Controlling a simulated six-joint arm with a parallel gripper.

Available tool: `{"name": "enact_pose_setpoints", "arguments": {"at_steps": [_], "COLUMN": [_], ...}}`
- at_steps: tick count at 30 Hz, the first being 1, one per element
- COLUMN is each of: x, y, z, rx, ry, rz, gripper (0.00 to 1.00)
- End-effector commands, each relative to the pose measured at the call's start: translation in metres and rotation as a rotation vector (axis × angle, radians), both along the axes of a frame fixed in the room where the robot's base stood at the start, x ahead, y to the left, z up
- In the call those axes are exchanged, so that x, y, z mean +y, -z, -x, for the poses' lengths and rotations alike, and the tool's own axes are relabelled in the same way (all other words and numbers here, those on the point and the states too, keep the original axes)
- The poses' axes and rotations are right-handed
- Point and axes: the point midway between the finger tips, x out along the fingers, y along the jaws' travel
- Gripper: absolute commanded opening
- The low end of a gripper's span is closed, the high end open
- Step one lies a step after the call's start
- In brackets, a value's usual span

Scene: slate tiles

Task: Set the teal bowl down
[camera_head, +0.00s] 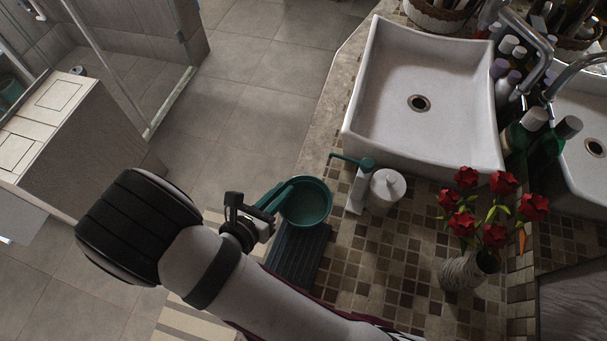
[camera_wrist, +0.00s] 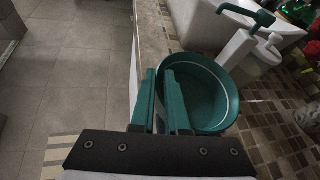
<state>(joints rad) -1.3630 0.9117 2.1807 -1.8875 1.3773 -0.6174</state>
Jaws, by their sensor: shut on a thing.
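The teal bowl (camera_head: 308,205) is upright and empty at the counter's left edge, just beyond a dark ribbed mat. It also shows in the wrist view (camera_wrist: 205,92). My gripper (camera_head: 277,196) comes from the left and is shut on the bowl's left rim. In the wrist view its teal fingers (camera_wrist: 161,78) straddle the near left wall of the bowl. The bowl's underside is hidden, so I cannot tell whether it touches the counter.
The dark ribbed mat (camera_head: 300,256) is bare where it shows. A white soap dispenser (camera_head: 385,190) stands close right of the bowl. A white sink (camera_head: 425,95) lies behind, and a vase with red flowers (camera_head: 468,270) stands right. Tiled counter between is clear.

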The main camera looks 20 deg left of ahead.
Motion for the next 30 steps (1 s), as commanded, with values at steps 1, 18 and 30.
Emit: {"name": "enact_pose_setpoints", "arguments": {"at_steps": [1, 18, 30], "x": [-0.007, -0.020, -0.020], "y": [0.000, 0.036, 0.035], "z": [-0.017, -0.073, -0.073], "rx": [0.000, 0.000, 0.000], "ry": [0.009, 0.001, 0.001], "rz": [0.001, 0.000, 0.000], "gripper": [0.00, 0.00, 0.45]}}
